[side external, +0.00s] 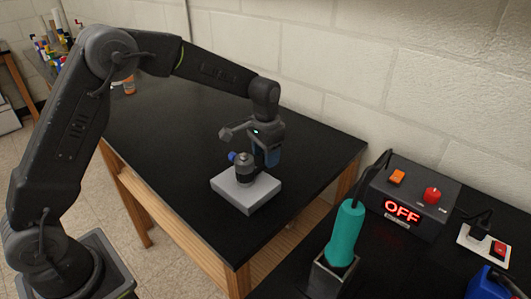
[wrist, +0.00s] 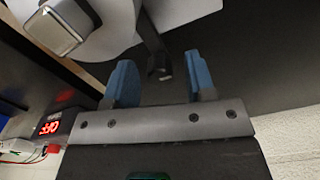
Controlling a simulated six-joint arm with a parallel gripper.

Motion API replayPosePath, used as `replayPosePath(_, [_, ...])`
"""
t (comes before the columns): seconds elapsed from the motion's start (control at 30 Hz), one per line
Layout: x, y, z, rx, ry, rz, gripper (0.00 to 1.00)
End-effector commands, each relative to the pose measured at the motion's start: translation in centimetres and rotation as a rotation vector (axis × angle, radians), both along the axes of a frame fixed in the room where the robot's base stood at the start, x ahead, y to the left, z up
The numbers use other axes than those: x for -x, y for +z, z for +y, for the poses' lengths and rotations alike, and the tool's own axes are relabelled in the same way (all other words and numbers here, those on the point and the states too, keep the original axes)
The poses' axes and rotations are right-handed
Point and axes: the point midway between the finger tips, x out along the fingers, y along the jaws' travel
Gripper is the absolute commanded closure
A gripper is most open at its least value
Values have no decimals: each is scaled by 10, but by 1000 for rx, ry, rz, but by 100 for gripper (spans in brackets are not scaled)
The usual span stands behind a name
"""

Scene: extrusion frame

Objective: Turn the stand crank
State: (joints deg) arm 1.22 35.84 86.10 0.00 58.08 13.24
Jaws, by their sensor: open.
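In the wrist view, the blue fingers of my gripper (wrist: 160,63) are spread apart. A dark bar, which looks like the crank (wrist: 155,48), reaches down from the stand, its end between the fingers with gaps on both sides. The pale base shows in the wrist view (wrist: 184,11).
The stand is on a black bench top (side external: 180,135) with clear room around it. A control box (side external: 414,195) with a lit OFF sign and a teal-handled tool in a holder (side external: 344,235) are at the right. A block wall (side external: 350,75) runs behind.

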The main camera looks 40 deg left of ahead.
Motion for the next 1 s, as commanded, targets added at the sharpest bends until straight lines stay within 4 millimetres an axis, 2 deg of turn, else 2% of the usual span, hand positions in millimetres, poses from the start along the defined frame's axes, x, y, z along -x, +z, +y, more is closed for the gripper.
replayPosePath(0.17, [0, 0, 0, 0, 0, 0, 50])
replayPosePath(0.7, [0, 1, 0, 0, 0, -1, 100])
replayPosePath(1.0, [0, 1, 0, 0, -2, -1, 100])
